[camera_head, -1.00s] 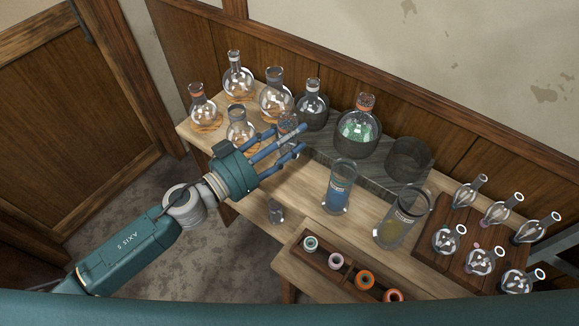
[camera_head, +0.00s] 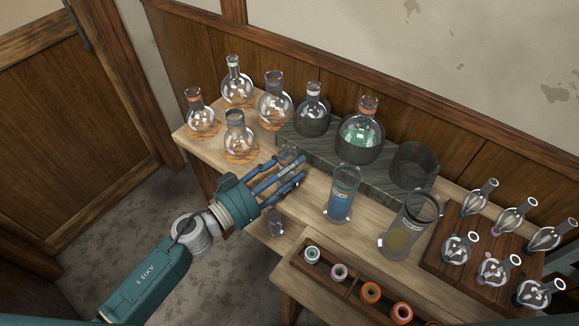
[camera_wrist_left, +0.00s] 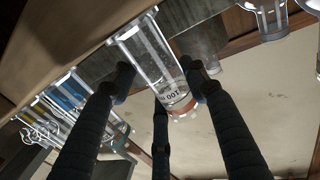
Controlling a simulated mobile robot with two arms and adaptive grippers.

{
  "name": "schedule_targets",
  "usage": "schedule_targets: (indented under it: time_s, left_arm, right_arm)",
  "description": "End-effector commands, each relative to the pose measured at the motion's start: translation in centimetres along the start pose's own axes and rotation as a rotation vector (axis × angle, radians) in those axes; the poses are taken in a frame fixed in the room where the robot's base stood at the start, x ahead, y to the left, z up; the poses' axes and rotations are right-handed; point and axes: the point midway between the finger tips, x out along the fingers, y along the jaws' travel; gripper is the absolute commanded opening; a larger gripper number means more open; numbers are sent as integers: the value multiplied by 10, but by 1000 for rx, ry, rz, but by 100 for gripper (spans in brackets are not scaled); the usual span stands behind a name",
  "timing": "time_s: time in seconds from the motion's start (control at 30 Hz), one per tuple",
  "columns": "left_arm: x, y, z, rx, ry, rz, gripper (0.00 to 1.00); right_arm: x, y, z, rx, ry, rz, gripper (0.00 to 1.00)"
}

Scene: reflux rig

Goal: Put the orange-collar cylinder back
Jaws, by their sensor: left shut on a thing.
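My left gripper (camera_head: 290,172) is shut on a clear glass cylinder (camera_head: 288,155), above the bench near its front edge. The left wrist view shows this cylinder (camera_wrist_left: 155,62) between the fingers (camera_wrist_left: 160,90), with a printed scale and an orange-red ring (camera_wrist_left: 184,108) at one end. It looks empty and tilted in that view. The fingers hide part of it in the head view. A cylinder with blue liquid (camera_head: 340,200) and a wider one with yellowish liquid (camera_head: 403,232) stand upright to the right. My right gripper is out of view.
A small clear vessel (camera_head: 275,222) stands near the front edge. Several round flasks (camera_head: 236,140) sit at the back left. A grey slab (camera_head: 310,148) bears dark mantles (camera_head: 412,168). A wooden rack (camera_head: 345,290) of coloured rings is in front; flasks stand on a board (camera_head: 440,262) at right.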

Motion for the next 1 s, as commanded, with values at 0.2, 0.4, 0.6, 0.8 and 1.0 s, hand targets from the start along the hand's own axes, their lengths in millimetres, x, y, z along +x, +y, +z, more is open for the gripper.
schedule_targets:
  time_s: [0.2,0.4,0.6,0.8,1.0]
  left_arm:
    - [0,0,2,-1,0,0,64]
    - [0,0,2,-1,0,0,64]
    - [-12,0,2,-1,-3,0,64]
    - [-54,0,3,0,-5,1,64]
    - [-94,1,2,0,-4,1,64]
  right_arm:
    - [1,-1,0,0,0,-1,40]
    - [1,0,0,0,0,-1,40]
    - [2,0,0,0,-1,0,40]
    - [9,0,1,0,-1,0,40]
    - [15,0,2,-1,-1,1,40]
